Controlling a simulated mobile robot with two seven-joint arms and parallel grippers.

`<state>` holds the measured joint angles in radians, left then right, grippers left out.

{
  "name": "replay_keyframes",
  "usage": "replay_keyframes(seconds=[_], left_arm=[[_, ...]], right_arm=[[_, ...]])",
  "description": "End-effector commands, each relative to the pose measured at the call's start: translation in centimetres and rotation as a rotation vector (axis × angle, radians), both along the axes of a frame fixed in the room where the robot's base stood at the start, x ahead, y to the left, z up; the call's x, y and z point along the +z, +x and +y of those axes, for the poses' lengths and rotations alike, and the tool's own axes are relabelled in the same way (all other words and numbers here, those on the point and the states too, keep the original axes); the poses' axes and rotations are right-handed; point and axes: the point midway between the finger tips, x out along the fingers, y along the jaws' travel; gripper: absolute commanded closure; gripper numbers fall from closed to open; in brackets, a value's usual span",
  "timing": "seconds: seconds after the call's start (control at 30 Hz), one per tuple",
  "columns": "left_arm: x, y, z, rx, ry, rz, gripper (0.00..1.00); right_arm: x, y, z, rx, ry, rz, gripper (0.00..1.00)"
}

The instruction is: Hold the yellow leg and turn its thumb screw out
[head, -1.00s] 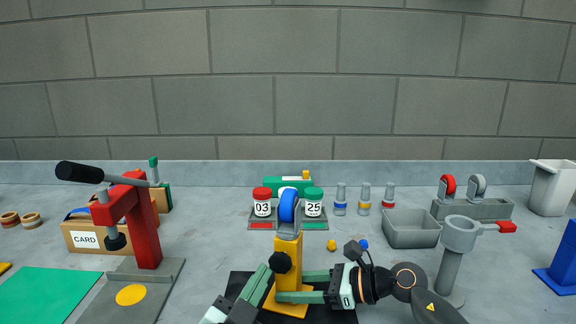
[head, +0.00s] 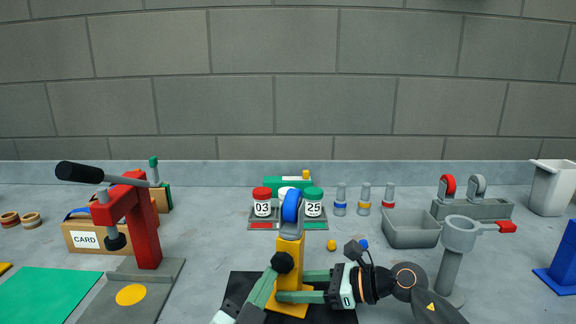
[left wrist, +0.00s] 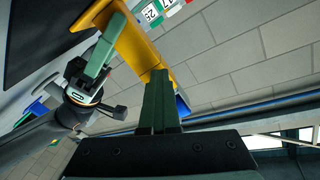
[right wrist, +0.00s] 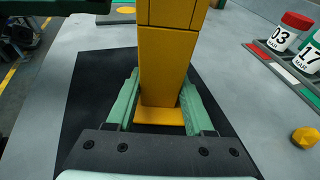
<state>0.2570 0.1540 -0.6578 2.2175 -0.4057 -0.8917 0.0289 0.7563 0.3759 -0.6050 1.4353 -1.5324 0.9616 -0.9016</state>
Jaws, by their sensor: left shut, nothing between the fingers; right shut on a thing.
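The yellow leg (head: 291,250) stands upright on the black mat (head: 240,287), with a blue caster wheel (head: 290,205) in a grey fork on top. Its black thumb screw (head: 282,262) shows on the leg's left side. My right gripper (right wrist: 165,88) is shut on the leg low down, one finger on each side. My left gripper (head: 270,272) is shut and empty, its tips at or just below the thumb screw; contact is unclear. In the left wrist view its closed fingers (left wrist: 157,98) lie beside the leg (left wrist: 138,45), and I cannot make out the screw.
A red press (head: 140,220) stands left of the mat. Behind the leg are lidded jars (head: 262,205) on a rack. A grey bin (head: 410,230) and a grey funnel stand (head: 458,240) are to the right. A small yellow knob (head: 332,245) lies behind the right gripper.

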Motion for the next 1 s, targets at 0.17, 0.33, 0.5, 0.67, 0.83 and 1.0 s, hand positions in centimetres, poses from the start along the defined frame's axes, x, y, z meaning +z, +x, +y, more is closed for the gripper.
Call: replay_keyframes(seconds=[0.17,0.33,0.5,0.67,0.83,1.0], left_arm=[[-0.3,-0.2,-0.7,-0.006,-0.004,0.004,1.0],[-0.4,-0.3,-1.0,-0.005,-0.003,0.002,1.0],[-0.4,-0.4,-1.3,-0.004,-0.002,0.001,1.0],[-0.4,-0.4,-1.3,-0.005,-0.002,0.0,1.0],[-0.4,-0.5,-1.4,-0.005,-0.003,0.0,1.0],[-0.4,-0.5,-1.4,-0.006,-0.005,0.001,1.0]], right_arm=[[0.0,-0.1,0.1,0.002,0.001,-0.001,0.79],[0.0,-0.1,0.2,0.003,0.0,0.0,0.79],[0.0,-0.1,0.2,0.004,0.0,0.0,0.79],[-0.1,-0.1,0.2,0.004,0.0,0.001,0.79],[-0.1,-0.1,0.2,0.005,-0.001,0.002,0.79],[-0.1,-0.1,0.2,0.005,-0.001,0.002,0.79]])
